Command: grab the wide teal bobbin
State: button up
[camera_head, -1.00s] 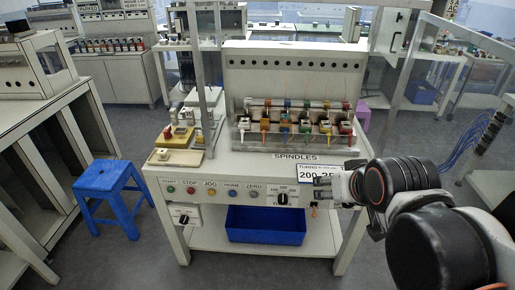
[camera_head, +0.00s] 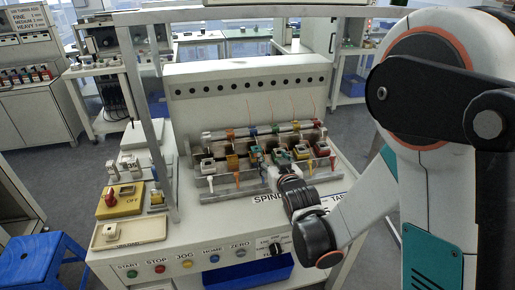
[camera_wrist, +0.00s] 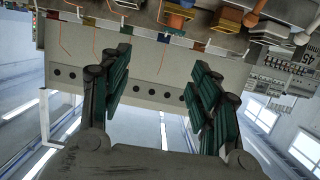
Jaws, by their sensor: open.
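A row of coloured bobbins sits on the spindle rack (camera_head: 219,183) of the winding machine in the head view. A green-teal patch (camera_head: 281,157) shows mid-row, right by my gripper (camera_head: 270,162); I cannot tell whether it is the wide teal bobbin or one of my green finger pads. My gripper reaches in over the front of the rack and partly hides the middle of the row. In the wrist view my gripper (camera_wrist: 158,85) is open, its two green-padded fingers wide apart with nothing between them. An orange bobbin (camera_wrist: 176,20) shows beyond, near the top edge.
The machine's upright back panel (camera_head: 250,90) stands behind the rack, with thin wires in front of it. A metal post (camera_head: 157,130) stands left of the rack. A yellow switch box (camera_head: 121,200) and a beige tray (camera_head: 130,231) lie on the left of the bench.

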notch_tip(320, 180, down, 2)
jog(key=a, duration=0.2)
send_near(257, 150)
jog(key=w, duration=0.4)
jog(key=shift+t+y, duration=0.3)
jog(key=shift+y, duration=0.1)
jog(key=w+f+b, duration=0.1)
jog(key=w+a+b, duration=0.1)
jog(key=w+a+f+b, duration=0.1)
jog(key=w, duration=0.1)
jog(key=shift+f, duration=0.3)
jog(key=shift+w+a, duration=0.1)
jog(key=shift+w, duration=0.45)
jog(key=c, duration=1.1)
